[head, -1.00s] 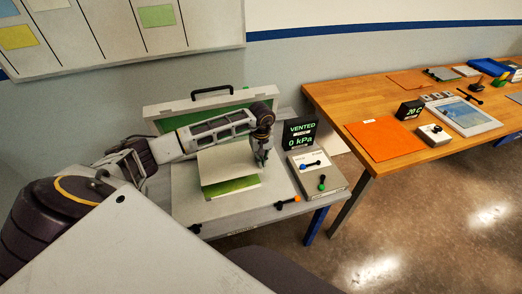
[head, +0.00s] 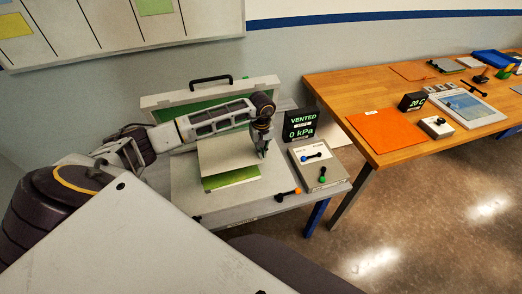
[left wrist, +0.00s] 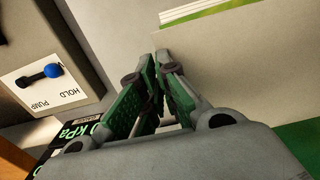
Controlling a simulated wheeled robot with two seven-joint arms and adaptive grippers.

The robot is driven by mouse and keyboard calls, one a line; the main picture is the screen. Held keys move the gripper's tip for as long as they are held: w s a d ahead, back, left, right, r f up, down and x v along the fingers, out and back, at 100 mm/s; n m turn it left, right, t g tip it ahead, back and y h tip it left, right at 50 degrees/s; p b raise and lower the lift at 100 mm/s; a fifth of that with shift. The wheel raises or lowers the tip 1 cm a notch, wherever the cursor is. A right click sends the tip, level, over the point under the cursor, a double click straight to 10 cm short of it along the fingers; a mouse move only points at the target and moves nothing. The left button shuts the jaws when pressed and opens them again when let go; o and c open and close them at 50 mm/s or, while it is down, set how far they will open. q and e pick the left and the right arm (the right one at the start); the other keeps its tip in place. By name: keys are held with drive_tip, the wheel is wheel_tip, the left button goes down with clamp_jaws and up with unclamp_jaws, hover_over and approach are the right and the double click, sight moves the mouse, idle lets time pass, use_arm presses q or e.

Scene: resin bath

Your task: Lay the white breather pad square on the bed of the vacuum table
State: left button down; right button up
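The white breather pad (head: 225,154) is over the green bed (head: 232,178) of the vacuum table (head: 180,207). A green strip of the bed shows along the pad's front. The pad looks a little above the bed, but its exact height is unclear. My left gripper (head: 263,151) is at the pad's right edge, pointing down. In the left wrist view its fingers (left wrist: 158,68) converge at the edge of the pad (left wrist: 250,60) and appear shut on it. The contact itself is partly hidden. My right gripper is not in view.
The table's lid (head: 160,103) stands open behind the bed. An orange-ended lever (head: 288,194) is at the front. A wooden bench (head: 350,88) stands farther right.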

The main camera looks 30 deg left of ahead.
use_arm(q)
drive_tip(key=shift+f+b, duration=1.55)
drive_tip(key=shift+f, duration=0.7)
